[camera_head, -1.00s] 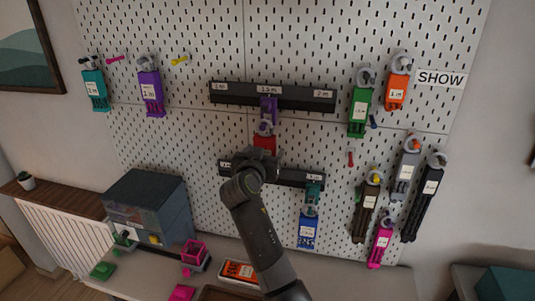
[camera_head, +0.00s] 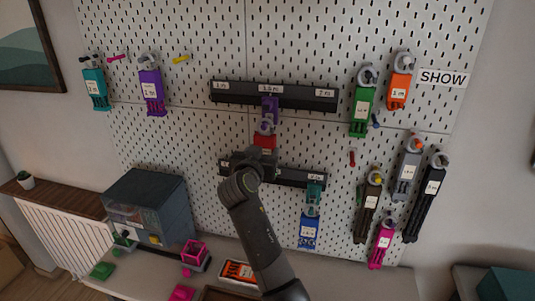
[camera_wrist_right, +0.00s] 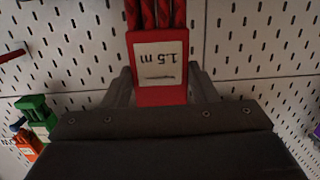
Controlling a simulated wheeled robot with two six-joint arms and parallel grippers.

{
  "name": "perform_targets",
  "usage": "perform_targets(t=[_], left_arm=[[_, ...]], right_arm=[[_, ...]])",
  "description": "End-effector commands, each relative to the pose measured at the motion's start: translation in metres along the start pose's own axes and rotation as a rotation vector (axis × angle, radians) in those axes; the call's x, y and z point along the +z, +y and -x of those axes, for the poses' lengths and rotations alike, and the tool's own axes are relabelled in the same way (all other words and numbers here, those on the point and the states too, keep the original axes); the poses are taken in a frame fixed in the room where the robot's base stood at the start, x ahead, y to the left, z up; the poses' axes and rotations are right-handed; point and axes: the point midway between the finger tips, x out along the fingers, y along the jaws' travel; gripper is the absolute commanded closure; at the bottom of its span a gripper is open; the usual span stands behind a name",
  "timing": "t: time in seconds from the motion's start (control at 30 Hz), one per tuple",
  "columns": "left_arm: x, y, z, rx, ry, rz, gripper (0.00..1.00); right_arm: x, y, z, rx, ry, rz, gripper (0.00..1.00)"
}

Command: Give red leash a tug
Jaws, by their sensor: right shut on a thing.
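The red leash (camera_wrist_right: 160,94) carries a white label reading 1.5 m, upside down in the right wrist view, with red cords running up from it. In the head view a bit of the red leash (camera_head: 265,142) shows just above my right gripper (camera_head: 250,160), below a purple leash piece on the black rail. In the wrist view my right gripper (camera_wrist_right: 160,88) has a finger on each side of the red block and is shut on it. My own wrist hides the lower part of the leash in the head view. My left gripper is not in view.
An upper black rail (camera_head: 275,96) and a lower black rail (camera_head: 298,177) are fixed to the pegboard (camera_head: 205,180). A blue leash (camera_head: 309,231) hangs right of my arm. Green (camera_head: 361,110) and orange (camera_head: 398,92) leashes hang further right. A grey drawer box (camera_head: 150,210) stands lower left.

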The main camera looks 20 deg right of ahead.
Motion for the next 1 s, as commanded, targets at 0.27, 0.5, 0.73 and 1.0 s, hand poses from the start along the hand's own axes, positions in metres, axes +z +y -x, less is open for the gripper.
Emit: perform_targets(t=[0.27,0.5,0.73,1.0], left_arm=[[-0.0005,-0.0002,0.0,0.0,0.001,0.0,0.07],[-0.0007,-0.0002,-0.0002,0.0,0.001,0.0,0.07],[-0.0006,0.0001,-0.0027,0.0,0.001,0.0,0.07],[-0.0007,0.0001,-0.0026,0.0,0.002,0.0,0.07]], right_arm=[[-0.0009,0.0001,0.0001,0.0,0.002,-0.001,0.75],[-0.0006,0.0001,0.0,0.0,0.002,-0.001,0.75],[0.0021,0.0001,-0.0002,0.0,0.001,0.0,0.75],[0.0036,0.0002,-0.0003,0.001,-0.002,0.0,0.4]])
